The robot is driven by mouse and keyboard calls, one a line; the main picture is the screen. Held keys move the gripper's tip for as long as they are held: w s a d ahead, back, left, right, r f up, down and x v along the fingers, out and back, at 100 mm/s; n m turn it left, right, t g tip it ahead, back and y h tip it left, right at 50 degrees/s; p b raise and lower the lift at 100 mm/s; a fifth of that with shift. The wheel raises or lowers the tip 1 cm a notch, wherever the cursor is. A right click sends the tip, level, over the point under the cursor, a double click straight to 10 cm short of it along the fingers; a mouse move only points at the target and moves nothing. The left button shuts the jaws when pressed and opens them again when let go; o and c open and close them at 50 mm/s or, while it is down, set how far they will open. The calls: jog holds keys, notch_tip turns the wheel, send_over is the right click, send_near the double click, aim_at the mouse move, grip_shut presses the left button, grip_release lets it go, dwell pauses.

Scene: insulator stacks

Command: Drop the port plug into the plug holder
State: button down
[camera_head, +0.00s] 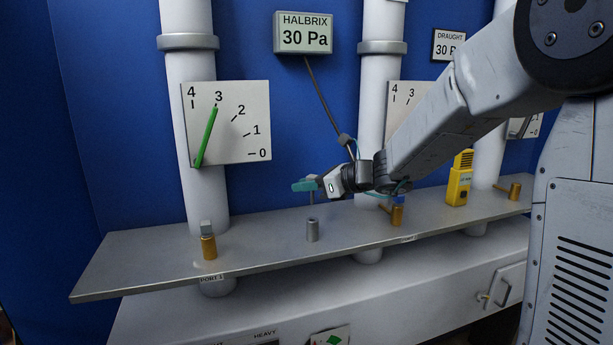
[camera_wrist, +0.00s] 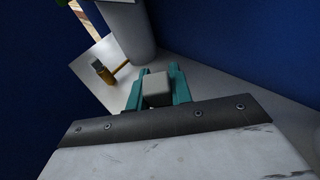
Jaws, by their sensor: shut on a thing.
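My gripper (camera_head: 305,186) has teal fingers and is shut on the port plug. In the wrist view the plug shows as a pale grey block (camera_wrist: 156,88) between the fingers. In the head view a thin grey piece (camera_head: 312,198) hangs below the fingers. The plug holder appears to be the short grey cylinder (camera_head: 312,230) standing on the metal shelf (camera_head: 140,266). The gripper is above this cylinder, with a gap between the hanging piece and its top. The cylinder is not visible in the wrist view.
A brass port (camera_head: 209,248) with a grey block on top stands left; another brass port (camera_head: 397,216) without a block stands right. A yellow device (camera_head: 459,180) is farther right. White pipes (camera_head: 196,125) and a dial with a green needle (camera_head: 240,120) stand behind.

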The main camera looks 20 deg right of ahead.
jog(key=shift+f, duration=1.4)
jog(key=shift+f, duration=2.5)
jog(key=c, duration=1.2)
grip_release()
jog(key=shift+o, duration=0.2)
jog(key=v, duration=0.8)
jog(key=shift+f, duration=0.1)
